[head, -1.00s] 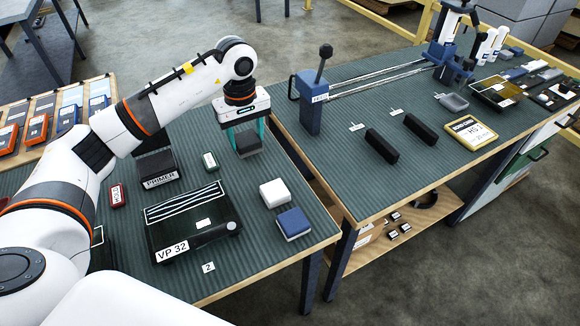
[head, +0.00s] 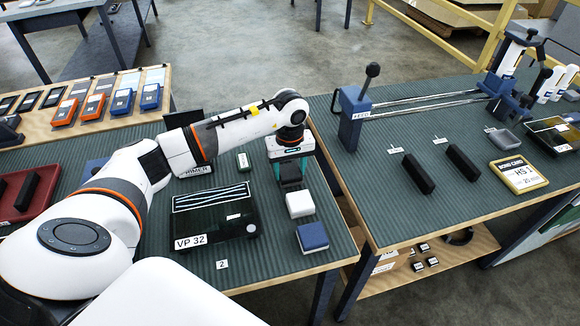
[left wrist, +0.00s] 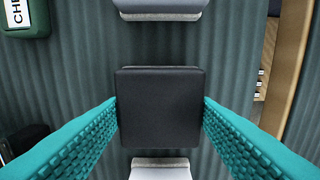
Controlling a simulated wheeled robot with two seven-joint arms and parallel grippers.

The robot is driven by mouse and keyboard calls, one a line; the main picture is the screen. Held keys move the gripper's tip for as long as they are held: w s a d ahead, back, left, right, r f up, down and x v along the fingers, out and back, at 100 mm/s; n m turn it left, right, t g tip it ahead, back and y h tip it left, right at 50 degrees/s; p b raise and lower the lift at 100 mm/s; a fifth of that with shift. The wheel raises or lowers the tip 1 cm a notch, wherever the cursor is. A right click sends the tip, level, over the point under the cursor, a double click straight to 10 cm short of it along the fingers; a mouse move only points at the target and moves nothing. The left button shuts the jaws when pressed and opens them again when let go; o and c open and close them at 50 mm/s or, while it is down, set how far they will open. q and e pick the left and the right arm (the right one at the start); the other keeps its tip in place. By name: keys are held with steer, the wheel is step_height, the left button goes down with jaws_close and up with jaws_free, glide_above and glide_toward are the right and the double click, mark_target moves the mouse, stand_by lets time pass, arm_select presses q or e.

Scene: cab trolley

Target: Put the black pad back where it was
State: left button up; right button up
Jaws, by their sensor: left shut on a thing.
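The black pad (head: 290,171) is between the teal fingers of my left gripper (head: 290,178), which is shut on its two sides. In the left wrist view the black pad (left wrist: 160,107) sits squarely between the fingertips. A white pad (head: 300,204) and a blue pad (head: 312,236) lie in front of it on the ribbed mat. In the left wrist view the white pad (left wrist: 160,168) is just below the black one, and a grey pad (left wrist: 160,6) is just above. I cannot tell whether the black pad touches the mat. My right gripper is not in view.
The table's wooden edge (head: 340,205) runs close on the right. A second bench holds two black bars (head: 417,173) and a yellow-framed card (head: 518,175).

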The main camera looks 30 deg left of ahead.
mark_target(290, 172)
arm_select(q)
steer(key=shift+f, duration=0.1)
steer(key=shift+f, duration=0.15)
steer(key=o, duration=0.9)
steer(key=shift+r, duration=0.6)
step_height(290, 172, up, 11)
steer(key=shift+r+b, duration=0.15)
steer(key=shift+b, duration=0.65)
